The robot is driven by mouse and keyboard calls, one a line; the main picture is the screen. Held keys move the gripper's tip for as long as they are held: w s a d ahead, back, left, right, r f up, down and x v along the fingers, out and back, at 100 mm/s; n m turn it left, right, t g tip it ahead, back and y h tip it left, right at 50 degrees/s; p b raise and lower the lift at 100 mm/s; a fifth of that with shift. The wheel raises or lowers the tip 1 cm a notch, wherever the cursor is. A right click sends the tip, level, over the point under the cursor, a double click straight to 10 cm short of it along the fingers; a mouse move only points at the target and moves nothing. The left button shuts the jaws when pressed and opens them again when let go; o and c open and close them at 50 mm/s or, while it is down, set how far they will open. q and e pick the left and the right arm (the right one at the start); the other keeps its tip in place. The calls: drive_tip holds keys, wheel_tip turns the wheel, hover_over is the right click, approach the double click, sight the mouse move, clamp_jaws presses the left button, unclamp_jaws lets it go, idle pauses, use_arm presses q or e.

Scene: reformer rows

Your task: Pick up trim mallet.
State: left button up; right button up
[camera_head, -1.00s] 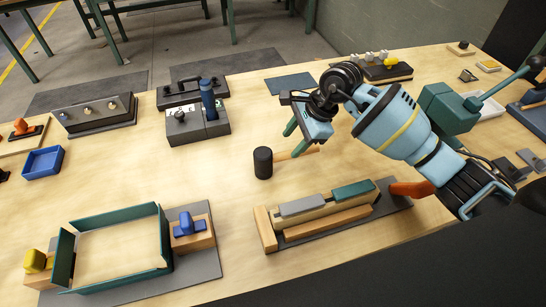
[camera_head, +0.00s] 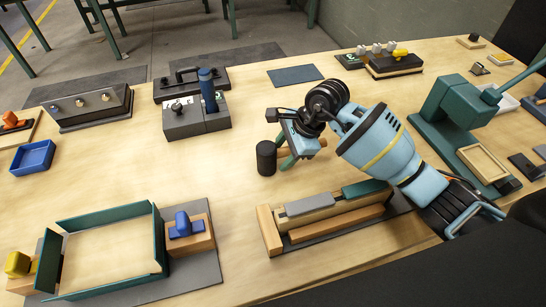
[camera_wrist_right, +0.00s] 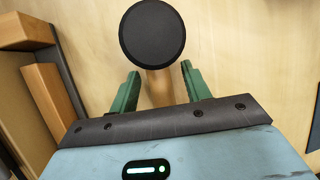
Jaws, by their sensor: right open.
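The trim mallet has a black cylindrical head (camera_head: 266,158) and a light wooden handle, and lies on the wooden bench. My right gripper (camera_head: 287,157) is at the mallet, just right of its head, covering part of the handle. In the right wrist view the round mallet head (camera_wrist_right: 152,33) is beyond the fingertips. The handle (camera_wrist_right: 158,88) runs between the two green fingers of the right gripper (camera_wrist_right: 158,82), with gaps on both sides. The right gripper is open and holds nothing. My left gripper is not in view.
A fixture with grey and green blocks (camera_head: 308,207) stands in front of the mallet. A green-walled frame (camera_head: 160,238) is at the front left. A grey box with a blue handle (camera_head: 196,118) stands behind left. A green press (camera_head: 448,105) is at the right. Bench left of the mallet is clear.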

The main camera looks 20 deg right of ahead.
sight(284, 149)
drive_tip(key=shift+r, duration=0.1)
clamp_jaws()
drive_tip(key=shift+r, duration=0.15)
drive_tip(key=shift+w+r, duration=0.1)
drive_tip(key=shift+r, duration=0.25)
wheel_tip(284, 149, up, 8)
drive_tip(key=shift+r, duration=0.6)
drive_tip(key=shift+a, duration=0.1)
